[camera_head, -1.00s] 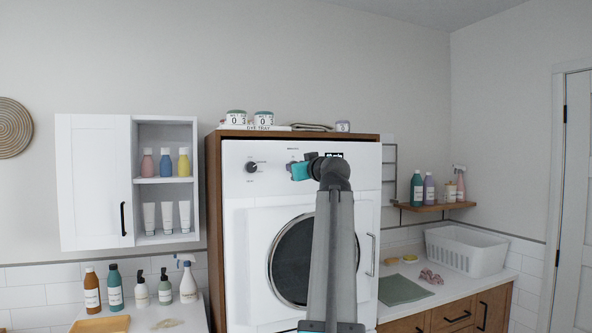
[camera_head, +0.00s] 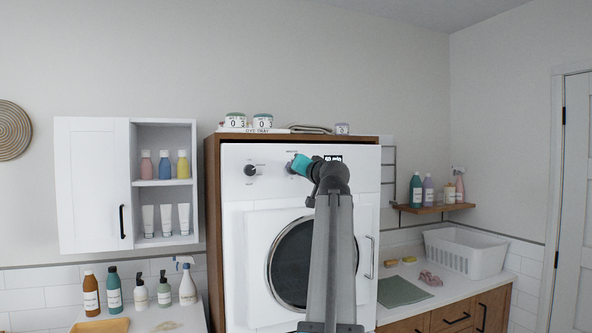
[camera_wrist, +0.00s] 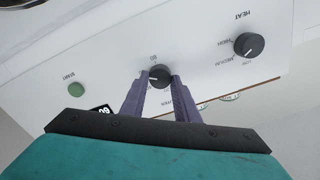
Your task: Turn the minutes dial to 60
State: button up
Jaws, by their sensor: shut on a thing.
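The minutes dial (camera_wrist: 159,73) is a small black round knob with a white mark on the white washer panel (camera_wrist: 205,62). In the wrist view it sits between the two purple fingers of my gripper (camera_wrist: 160,80), which is shut on it. Printed labels around the dial appear inverted, with a 60 just beyond it. In the head view my teal gripper (camera_head: 301,164) covers most of the dial. The black display (camera_head: 332,158) appears to read 60 min, and part of it shows in the wrist view (camera_wrist: 103,109).
The black heat dial (camera_wrist: 248,45) is beside the minutes dial, and a green start button (camera_wrist: 76,89) is on its other side. In the head view another black dial (camera_head: 250,169) is at the left.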

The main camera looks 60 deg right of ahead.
jog(key=shift+w+a+f, duration=0.1)
jog(key=shift+w+f, duration=0.05)
jog(key=shift+f, duration=0.05)
jog(key=o, duration=1)
jog(key=shift+w, duration=0.15)
jog(key=shift+o, duration=0.2)
jog(key=b+v, duration=0.3)
jog(key=v, duration=1.1)
